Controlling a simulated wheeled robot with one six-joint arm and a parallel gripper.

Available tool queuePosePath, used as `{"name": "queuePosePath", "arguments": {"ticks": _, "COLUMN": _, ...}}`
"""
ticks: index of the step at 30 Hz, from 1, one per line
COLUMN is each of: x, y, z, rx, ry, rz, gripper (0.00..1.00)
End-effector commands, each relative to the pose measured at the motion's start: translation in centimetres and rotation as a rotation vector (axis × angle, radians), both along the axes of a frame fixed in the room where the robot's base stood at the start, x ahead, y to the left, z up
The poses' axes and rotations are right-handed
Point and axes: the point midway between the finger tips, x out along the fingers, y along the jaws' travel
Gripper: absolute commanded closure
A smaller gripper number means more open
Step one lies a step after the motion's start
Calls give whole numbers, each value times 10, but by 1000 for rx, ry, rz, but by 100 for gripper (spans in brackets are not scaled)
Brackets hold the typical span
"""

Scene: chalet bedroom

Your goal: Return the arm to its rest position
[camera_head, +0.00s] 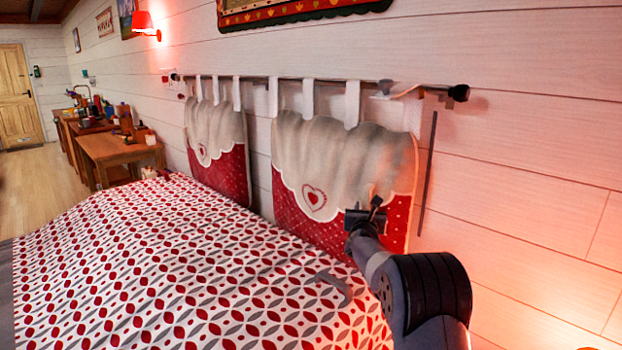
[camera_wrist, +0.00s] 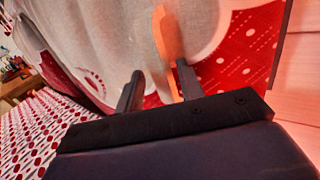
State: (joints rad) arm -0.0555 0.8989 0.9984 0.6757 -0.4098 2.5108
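My arm reaches from the lower right of the head view over the bed. My gripper (camera_head: 368,212) is close to the right hanging headboard cushion (camera_head: 345,160), which is grey-white above and red with white dots below. In the wrist view my gripper (camera_wrist: 158,82) has its two dark fingers apart, with cushion cloth showing between and beyond them. Nothing is visibly held between the fingers. An orange strip (camera_wrist: 167,38) shows beyond the fingertips; I cannot tell what it is. Whether the fingers touch the cloth is unclear.
The bed (camera_head: 170,265) with its red-and-white patterned cover fills the lower left. A curtain rod (camera_head: 440,91) runs along the white plank wall. A red wall lamp (camera_head: 145,25), a wooden table (camera_head: 115,150) with small items and a door (camera_head: 15,95) lie further off at left.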

Motion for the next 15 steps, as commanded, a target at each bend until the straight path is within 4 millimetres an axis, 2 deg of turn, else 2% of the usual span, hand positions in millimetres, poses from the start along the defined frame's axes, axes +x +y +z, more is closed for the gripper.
{"name": "queuePosePath", "arguments": {"ticks": 5, "x": 14, "y": -3, "z": 0, "rx": -1, "ry": 0, "rz": 1, "gripper": 64}}
{"name": "queuePosePath", "arguments": {"ticks": 15, "x": 15, "y": 0, "z": 0, "rx": -1, "ry": 0, "rz": 1, "gripper": 64}}
